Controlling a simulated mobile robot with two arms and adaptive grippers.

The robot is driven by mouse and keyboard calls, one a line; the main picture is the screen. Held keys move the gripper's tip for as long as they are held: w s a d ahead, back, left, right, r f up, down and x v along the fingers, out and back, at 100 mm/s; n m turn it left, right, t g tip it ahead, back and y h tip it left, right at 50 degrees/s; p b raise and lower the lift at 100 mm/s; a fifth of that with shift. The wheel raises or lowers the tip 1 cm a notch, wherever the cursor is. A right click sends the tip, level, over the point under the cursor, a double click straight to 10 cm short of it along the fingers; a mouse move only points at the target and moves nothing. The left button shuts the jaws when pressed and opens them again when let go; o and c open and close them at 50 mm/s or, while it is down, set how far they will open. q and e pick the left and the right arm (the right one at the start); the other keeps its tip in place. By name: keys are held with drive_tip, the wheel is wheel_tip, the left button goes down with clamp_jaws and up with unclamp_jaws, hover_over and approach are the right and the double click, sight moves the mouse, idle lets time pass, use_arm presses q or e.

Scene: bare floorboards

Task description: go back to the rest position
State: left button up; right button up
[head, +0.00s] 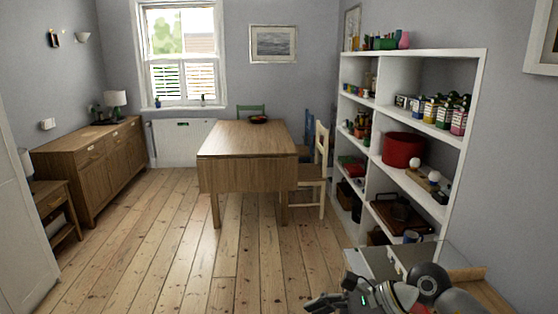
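My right gripper (322,301) is low in the head view at the bottom right, with its arm coming in from the right. It is in front of a low cabinet (376,262), and its dark fingers point left. The fingers overlap from this angle, so I cannot tell whether they are open or shut. I see nothing clearly held in it. My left gripper is not in view.
A white shelf unit (379,75) full of items stands along the right wall, close to my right arm. A wooden table (244,137) with chairs (313,172) stands ahead. A sideboard (98,170) is at the left. Floorboards (180,240) in the middle are clear.

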drive_tip(key=a+r+m+t+y, duration=0.6)
drive_tip(key=r+m+t+y, duration=0.25)
drive_tip(key=r+m, duration=0.45)
drive_tip(key=w+d+m+t+h, duration=0.3)
drive_tip(key=d+m+t+h, duration=0.6)
drive_tip(key=m, duration=0.6)
drive_tip(key=s+d+f+m+g+h, duration=0.2)
drive_tip(key=d+f+m+h, duration=0.3)
drive_tip(key=f+m, duration=0.25)
drive_tip(key=s+d+f+m+g+h, duration=0.1)
drive_tip(key=s+d+f+m+h, duration=0.1)
drive_tip(key=d+f+m+h, duration=0.4)
drive_tip(key=s+a+f+m+g+y, duration=0.1)
drive_tip(key=s+f+m+g, duration=0.45)
drive_tip(key=s+f, duration=0.45)
drive_tip(key=s+a+f+m+g, duration=0.1)
drive_tip(key=s+f+m+g, duration=0.5)
drive_tip(key=s, duration=0.7)
wheel_tip(320, 180, down, 29)
drive_tip(key=s+g, duration=0.2)
drive_tip(key=s, duration=0.1)
drive_tip(key=s+d+f+n+g, duration=0.1)
drive_tip(key=s+d+f, duration=0.2)
drive_tip(key=s+f, duration=1.2)
drive_tip(key=shift+s+d+g, duration=0.15)
drive_tip(key=shift+s+g, duration=0.15)
